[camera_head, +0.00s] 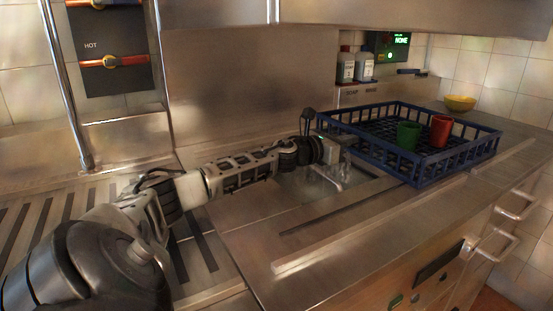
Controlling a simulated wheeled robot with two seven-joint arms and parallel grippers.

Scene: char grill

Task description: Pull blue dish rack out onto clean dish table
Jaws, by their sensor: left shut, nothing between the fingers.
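The blue dish rack (462,164) is an open lattice basket sitting on the metal counter at the right, clear of the hood above it. A green cup (408,135) and a red cup (440,131) stand inside it. My left arm reaches in from the left, and my left gripper (338,152) is at the rack's left side, near its left end. The gripper is shut with nothing held. Whether it touches the rack cannot be told. My right gripper is not in view.
A yellow bowl (460,104) stands on the counter behind the rack. Two bottles (355,66) sit on a wall shelf. A metal hood (400,12) hangs above. A raised rail (330,246) runs along the counter's front. Bare counter (245,220) lies left of the rack.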

